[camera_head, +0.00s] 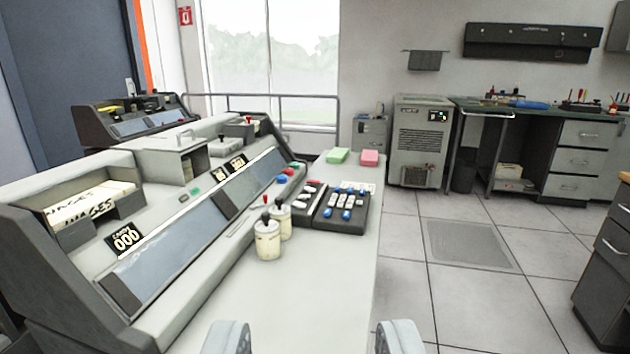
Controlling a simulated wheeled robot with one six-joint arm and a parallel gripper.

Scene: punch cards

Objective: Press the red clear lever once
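A small lever with a red tip (266,200) stands upright on a cream cylindrical housing (268,243) on the console's pale desk. Beside it, slightly behind, is a similar housing with a dark-tipped lever (279,202). Another small red-tipped part (248,120) shows farther back on the console. No readable label tells which one is the clear lever. My gripper (314,340) is at the bottom edge, with its two fingers wide apart and nothing between them. It is in front of the near lever, apart from it.
The sloped console (190,235) fills the left, with a card hopper (92,205) and a counter showing 000 (126,238). A black keypad (341,212) and green and pink card stacks (338,156) lie beyond the levers. The near desk surface (320,290) is clear.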

